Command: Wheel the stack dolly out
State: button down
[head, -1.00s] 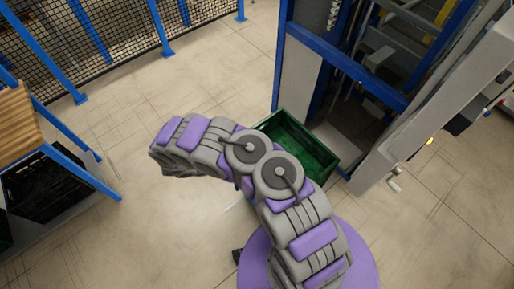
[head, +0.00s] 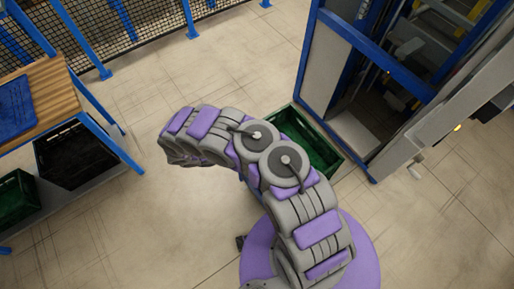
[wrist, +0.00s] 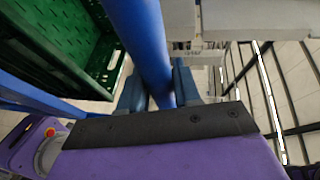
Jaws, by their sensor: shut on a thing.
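In the wrist view my gripper (wrist: 157,92) is shut on a blue upright tube (wrist: 140,35), which looks like the dolly's handle. The tube runs up between the two fingers. A green crate (wrist: 112,68) is just left of the tube. In the head view a green crate (head: 322,160) shows behind my arm, beside the tall machine frame. My arm covers part of it. The dolly's base and wheels are hidden, and so is my gripper in the head view.
The blue-framed machine (head: 335,65) stands at the right. A wooden-topped bench (head: 45,100) with dark crates (head: 75,155) under it is at the left. A mesh fence (head: 150,15) runs along the back. The floor between bench and machine is clear.

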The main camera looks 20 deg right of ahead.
jog(key=shift+s+f, duration=0.2)
jog(key=shift+f, duration=0.15)
jog(key=c, duration=1.1)
grip_release()
jog(key=shift+o, duration=1.1)
jog(key=shift+w+a+r, duration=0.15)
jog(key=a+r+b, duration=0.1)
jog(key=a+r, duration=0.2)
jog(key=a, duration=1.4)
jog(key=shift+w, duration=0.45)
